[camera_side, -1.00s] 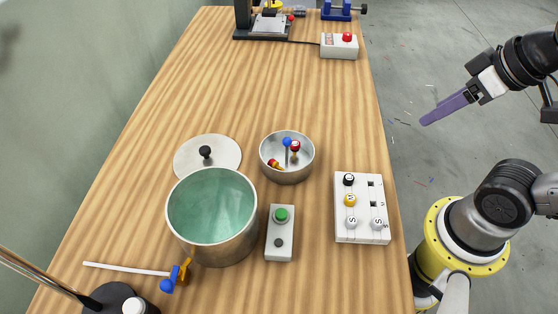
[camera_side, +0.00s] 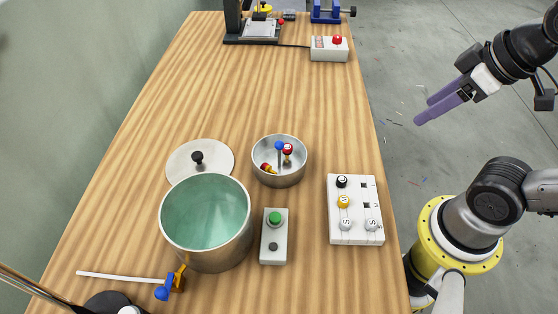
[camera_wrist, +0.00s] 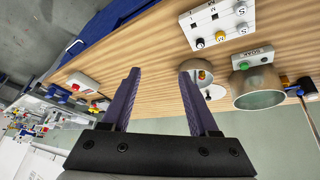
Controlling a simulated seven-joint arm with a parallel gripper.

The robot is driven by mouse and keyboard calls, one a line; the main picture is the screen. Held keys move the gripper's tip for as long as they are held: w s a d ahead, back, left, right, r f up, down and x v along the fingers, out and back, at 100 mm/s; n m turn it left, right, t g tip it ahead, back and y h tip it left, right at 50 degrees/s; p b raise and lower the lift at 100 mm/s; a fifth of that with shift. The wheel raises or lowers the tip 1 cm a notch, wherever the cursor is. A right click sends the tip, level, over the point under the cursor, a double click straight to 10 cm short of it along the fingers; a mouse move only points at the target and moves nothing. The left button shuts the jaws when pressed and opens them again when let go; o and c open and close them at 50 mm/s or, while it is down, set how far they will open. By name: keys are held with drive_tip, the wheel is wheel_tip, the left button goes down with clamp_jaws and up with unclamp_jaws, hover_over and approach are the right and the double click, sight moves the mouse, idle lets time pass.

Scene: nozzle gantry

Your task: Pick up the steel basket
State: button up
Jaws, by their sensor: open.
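The steel basket (camera_side: 279,180) looks like a small round metal bowl standing upright on the wooden table, right of the lid. Several small pieces with red, blue and yellow parts are inside it. In the wrist view the basket (camera_wrist: 207,78) appears beyond the right finger, which partly covers it. My gripper (camera_side: 424,111) is open and empty, off the table's right edge and well away from the basket. Its two purple fingers (camera_wrist: 159,74) stand apart in the wrist view with nothing between them.
A large steel pot (camera_side: 164,226) with a green interior stands front left of the basket, beside a lid (camera_side: 215,154). A green-button box (camera_side: 273,249) and a white panel with knobs (camera_side: 357,233) are nearby. The table's middle (camera_side: 265,95) is clear.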

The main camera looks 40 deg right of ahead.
drive_tip(key=w+r+n, duration=0.3)
drive_tip(key=r, duration=0.1)
drive_tip(key=n+g, duration=0.5)
drive_tip(key=n, duration=0.6)
hover_over(279, 142)
drive_tip(key=d, duration=0.1)
wheel_tip(279, 142, down, 6)
drive_tip(key=shift+g, duration=0.3)
drive_tip(key=f, duration=0.9)
drive_tip(key=shift+s+a, duration=0.1)
drive_tip(key=shift+a, duration=0.25)
drive_tip(key=shift+f, duration=3.3)
drive_tip(key=shift+a, duration=0.1)
clamp_jaws()
